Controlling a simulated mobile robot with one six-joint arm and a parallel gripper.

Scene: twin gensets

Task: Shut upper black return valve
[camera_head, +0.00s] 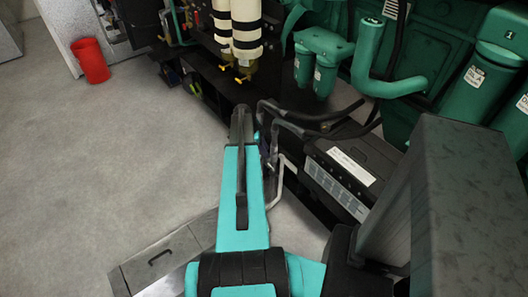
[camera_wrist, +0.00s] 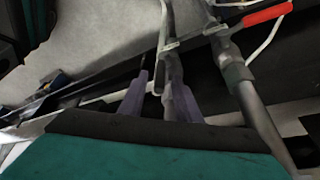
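In the wrist view, my gripper (camera_wrist: 160,88) has its two purple-grey fingers apart. A dark, narrow lever-like part (camera_wrist: 160,70) and a grey pipe with a fitting (camera_wrist: 171,48) show in the gap between them. Whether the fingers touch either is unclear. I take the dark part for the black return valve's handle, but its identity is not certain. A second valve with a red lever (camera_wrist: 268,14) sits on a pipe to the right. In the head view, my teal arm reaches forward to the pipes beside the engine; the fingertips and valve are too small to make out.
A black battery box (camera_head: 350,165) and bent black hoses (camera_head: 310,120) lie right of my arm. Green filters (camera_head: 318,62) and wrapped cream pipes (camera_head: 246,30) stand beyond. A red bin (camera_head: 92,60) stands far left. The floor (camera_head: 110,150) on the left is clear.

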